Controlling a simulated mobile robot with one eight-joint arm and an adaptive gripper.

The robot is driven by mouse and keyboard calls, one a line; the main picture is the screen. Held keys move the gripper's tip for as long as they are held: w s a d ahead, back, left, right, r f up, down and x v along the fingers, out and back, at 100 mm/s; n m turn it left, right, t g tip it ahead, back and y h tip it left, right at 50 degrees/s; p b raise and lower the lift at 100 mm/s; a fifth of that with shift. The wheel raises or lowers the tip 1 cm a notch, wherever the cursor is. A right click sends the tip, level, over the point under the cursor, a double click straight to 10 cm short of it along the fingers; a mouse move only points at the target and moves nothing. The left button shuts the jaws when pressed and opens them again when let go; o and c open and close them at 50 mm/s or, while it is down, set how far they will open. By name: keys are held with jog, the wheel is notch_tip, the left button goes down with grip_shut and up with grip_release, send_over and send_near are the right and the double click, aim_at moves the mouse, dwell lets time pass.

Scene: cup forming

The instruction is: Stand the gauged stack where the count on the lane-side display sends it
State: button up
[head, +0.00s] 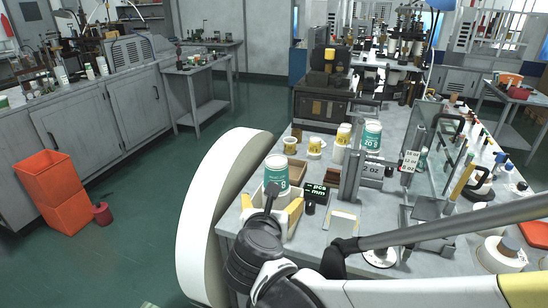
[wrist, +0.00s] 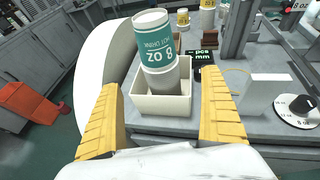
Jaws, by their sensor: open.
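A teal-and-white cup stack (head: 276,174) marked 8 oz stands in a white square holder near the bench's front left edge. In the wrist view the stack (wrist: 155,45) rises out of the holder (wrist: 160,120). My gripper (head: 270,208) is open, its yellow fingers apart on either side of the holder. It also shows in the wrist view (wrist: 162,88), with nothing between the fingers but the holder and stack beyond. The small black display (head: 316,191) right of the stack shows green "pcs" and "mm" with dashes; I read no number. It also shows in the wrist view (wrist: 203,55).
Behind the stack stand yellow-and-white cups (head: 343,135) and a teal 20 oz cup (head: 373,136). A grey post with an oz sign (head: 371,170), a glass panel (head: 430,150) and a size sign (head: 410,161) stand to the right.

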jog(key=s+d+f+m+g+h, duration=0.1)
jog(key=s+d+m+g, duration=0.45)
jog(key=d+m, duration=1)
jog(key=s+d+m+y, duration=0.1)
jog(key=s+d+m, duration=0.1)
jog(key=s+m, duration=0.3)
jog(key=s+d+f+m+y, duration=0.1)
jog(key=s+m, duration=0.5)
jog(key=m, duration=0.8)
jog(key=shift+s+d+f+g, duration=0.25)
jog(key=shift+d+g, duration=0.2)
